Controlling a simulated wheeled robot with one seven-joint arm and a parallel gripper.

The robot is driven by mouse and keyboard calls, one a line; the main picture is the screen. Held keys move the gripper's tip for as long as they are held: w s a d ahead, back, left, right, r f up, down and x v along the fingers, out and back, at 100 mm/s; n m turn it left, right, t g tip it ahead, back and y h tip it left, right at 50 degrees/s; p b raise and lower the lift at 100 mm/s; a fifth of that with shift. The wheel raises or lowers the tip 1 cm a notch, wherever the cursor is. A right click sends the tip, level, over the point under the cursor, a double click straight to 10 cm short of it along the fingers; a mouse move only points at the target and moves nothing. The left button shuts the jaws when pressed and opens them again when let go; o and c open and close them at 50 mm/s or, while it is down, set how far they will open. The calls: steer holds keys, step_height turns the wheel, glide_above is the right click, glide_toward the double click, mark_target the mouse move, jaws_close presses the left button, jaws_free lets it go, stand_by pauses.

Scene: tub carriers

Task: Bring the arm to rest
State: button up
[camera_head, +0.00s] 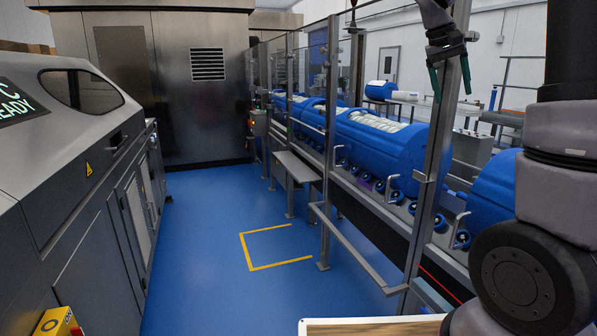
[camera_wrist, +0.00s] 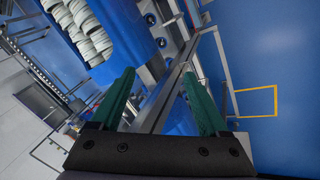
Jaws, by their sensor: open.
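My gripper (camera_head: 452,96) hangs at the upper right of the head view, with its two green fingers pointing down. It is in front of the blue tubs and close in the picture to a metal post. In the wrist view my gripper (camera_wrist: 157,73) shows its green fingers spread apart, with nothing between them but the background. My arm's dark and grey links fill the right edge of the head view. The links joining them to the gripper are out of frame.
Blue tubs (camera_head: 391,150) with pale contents lie in a line behind metal posts (camera_head: 430,205) and rails. A grey machine (camera_head: 75,150) stands at left. A steel cabinet (camera_head: 170,80) closes the back. The blue floor between, with a yellow corner marking (camera_head: 249,253), is clear.

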steer(key=s+a+f+t+y, duration=0.1)
steer(key=s+a+t+y, duration=0.2)
steer(key=s+a, duration=0.4)
steer(key=s+a+f+m+t+y, duration=0.1)
steer(key=s+a, duration=0.6)
steer(key=s, duration=0.8)
steer(key=shift+s+a+f+m+t+y, duration=0.25)
steer(key=shift+a+f+m+t+y, duration=0.15)
steer(key=shift+t+y, duration=0.7)
